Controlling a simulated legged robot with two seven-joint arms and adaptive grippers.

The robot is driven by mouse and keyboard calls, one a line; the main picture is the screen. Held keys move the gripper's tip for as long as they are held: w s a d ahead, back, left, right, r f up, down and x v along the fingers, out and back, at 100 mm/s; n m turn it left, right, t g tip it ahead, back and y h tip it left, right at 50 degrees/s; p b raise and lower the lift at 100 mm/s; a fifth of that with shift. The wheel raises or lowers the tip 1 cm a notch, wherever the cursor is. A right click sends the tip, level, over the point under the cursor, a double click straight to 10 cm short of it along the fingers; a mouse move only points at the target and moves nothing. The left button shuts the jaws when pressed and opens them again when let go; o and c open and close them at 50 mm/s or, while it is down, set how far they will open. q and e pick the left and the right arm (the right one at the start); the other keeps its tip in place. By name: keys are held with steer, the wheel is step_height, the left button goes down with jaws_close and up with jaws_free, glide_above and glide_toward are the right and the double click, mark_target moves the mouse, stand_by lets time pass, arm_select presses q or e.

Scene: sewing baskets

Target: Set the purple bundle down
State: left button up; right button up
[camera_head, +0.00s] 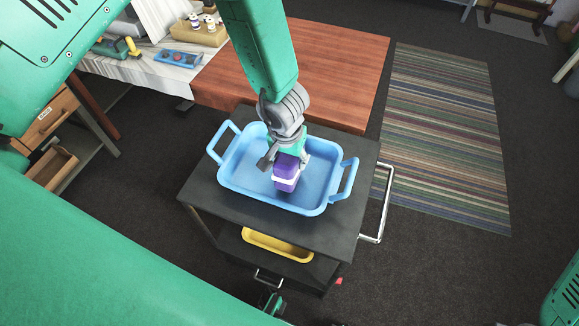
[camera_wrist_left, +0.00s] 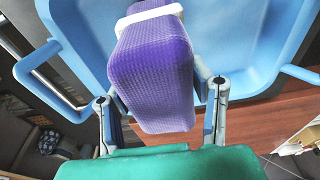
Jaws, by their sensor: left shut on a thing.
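The purple bundle (camera_head: 286,169) is a block with a white band round it, over the inside of the blue basket (camera_head: 240,179) in the head view. My left gripper (camera_head: 284,165) is shut on the bundle from above. In the left wrist view the bundle (camera_wrist_left: 152,75) sits between the two fingers of my left gripper (camera_wrist_left: 160,95), with the blue basket (camera_wrist_left: 245,40) behind it. I cannot tell whether the bundle touches the basket floor.
The basket stands on a dark cart (camera_head: 330,236) with a metal handle (camera_head: 384,205). A yellow tray (camera_head: 277,246) is on the lower shelf. A reddish wooden table (camera_head: 345,75) stands behind. The basket's floor around the bundle looks clear.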

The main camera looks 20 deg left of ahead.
arm_select(q)
step_height(320, 180, down, 3)
steer(key=shift+r+b, duration=0.1)
steer(key=shift+b, duration=0.25)
steer(key=shift+a+r, duration=0.1)
steer(key=o, duration=1.2)
steer(key=shift+f, duration=0.2)
